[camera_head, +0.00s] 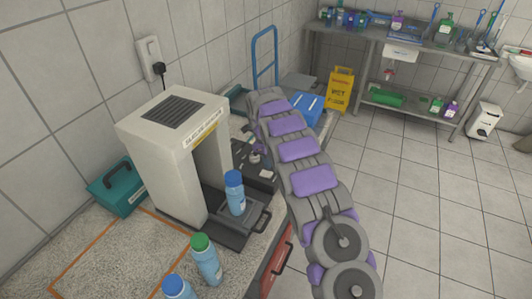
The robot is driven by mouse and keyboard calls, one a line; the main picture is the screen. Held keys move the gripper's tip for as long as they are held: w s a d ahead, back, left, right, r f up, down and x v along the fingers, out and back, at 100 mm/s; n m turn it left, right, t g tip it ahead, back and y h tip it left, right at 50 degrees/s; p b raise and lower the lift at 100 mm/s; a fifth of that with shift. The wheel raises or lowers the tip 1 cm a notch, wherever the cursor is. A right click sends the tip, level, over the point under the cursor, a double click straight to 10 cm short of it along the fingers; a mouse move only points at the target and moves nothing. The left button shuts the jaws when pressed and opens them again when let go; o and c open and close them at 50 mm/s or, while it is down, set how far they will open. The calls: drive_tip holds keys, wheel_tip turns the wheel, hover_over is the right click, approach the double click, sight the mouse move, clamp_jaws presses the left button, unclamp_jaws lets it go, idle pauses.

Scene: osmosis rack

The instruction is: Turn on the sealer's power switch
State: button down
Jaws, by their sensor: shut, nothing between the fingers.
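The sealer (171,145) is a cream-white machine with a vent on top, standing on the counter. Its dark control panel (264,173) is at its right side, partly behind my arm. Small knobs and light labels show there, but I cannot tell which is the power switch. My arm rises from the lower right and bends down beyond the panel. My gripper (249,141) is small and mostly hidden at the panel's far side; it appears shut. I cannot tell whether it touches anything.
Two more bottles, green-capped (207,259) and blue-capped (177,287), stand in front. A teal box (117,187) is left of the sealer. A wall plug (157,68) is behind it. A yellow wet-floor sign (339,90) and metal shelf (352,32) stand farther back.

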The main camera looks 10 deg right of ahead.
sight(267, 174)
drive_tip(key=shift+s+d+f+b, duration=0.1)
drive_tip(key=shift+f+b, duration=0.1)
drive_tip(key=shift+f, duration=0.8)
drive_tip(key=shift+s+d+f+b, duration=0.1)
drive_tip(key=shift+f+b, duration=0.05)
drive_tip(key=shift+f, duration=0.8)
drive_tip(key=shift+s+f+y, duration=0.15)
drive_tip(key=shift+y, duration=0.15)
drive_tip(key=shift+d+f, duration=0.1)
drive_tip(key=shift+f, duration=0.05)
drive_tip(key=shift+w+a+p, duration=0.35)
drive_tip(key=shift+a+p, duration=0.05)
drive_tip(key=shift+a, duration=0.15)
